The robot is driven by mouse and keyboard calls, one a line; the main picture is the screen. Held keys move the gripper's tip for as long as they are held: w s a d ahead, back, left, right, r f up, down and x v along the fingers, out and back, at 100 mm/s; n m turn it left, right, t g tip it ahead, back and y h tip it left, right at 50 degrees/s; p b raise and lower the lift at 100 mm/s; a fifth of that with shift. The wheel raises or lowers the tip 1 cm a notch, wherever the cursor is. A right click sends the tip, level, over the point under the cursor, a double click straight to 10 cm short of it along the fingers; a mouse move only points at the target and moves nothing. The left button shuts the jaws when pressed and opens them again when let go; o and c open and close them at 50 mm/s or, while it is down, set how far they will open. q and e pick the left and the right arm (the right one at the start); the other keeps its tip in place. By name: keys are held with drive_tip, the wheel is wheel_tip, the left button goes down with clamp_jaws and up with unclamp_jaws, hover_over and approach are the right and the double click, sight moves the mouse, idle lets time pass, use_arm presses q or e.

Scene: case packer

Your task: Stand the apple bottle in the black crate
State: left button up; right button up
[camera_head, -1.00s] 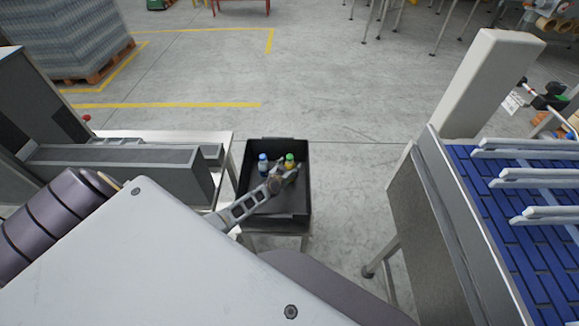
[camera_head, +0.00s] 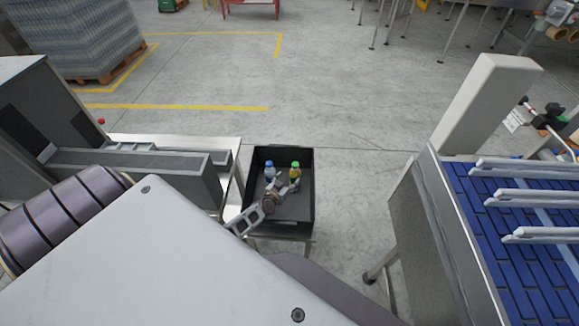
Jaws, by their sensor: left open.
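The black crate (camera_head: 286,231) stands on a low stand in the middle of the view. A bottle with a green cap and a yellow-green body (camera_head: 294,172) stands upright in its far part; it looks like the apple bottle, but its label is too small to read. A bottle with a blue cap (camera_head: 269,169) stands to its left, also upright. My left gripper (camera_head: 287,184) is open, low over the crate, on the near side of the green-capped bottle. Its fingers hide the bottle's lower part, and I cannot tell whether they touch it. My right gripper is not in view.
A metal table with a grey machine (camera_head: 130,165) is close on the crate's left. A conveyor with a blue belt (camera_head: 500,220) stands on the right. The crate's near right floor is bare. Shrink-wrapped goods on a pallet (camera_head: 80,40) stand far left.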

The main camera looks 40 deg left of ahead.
use_arm(q)
drive_tip(key=shift+v, duration=1.5)
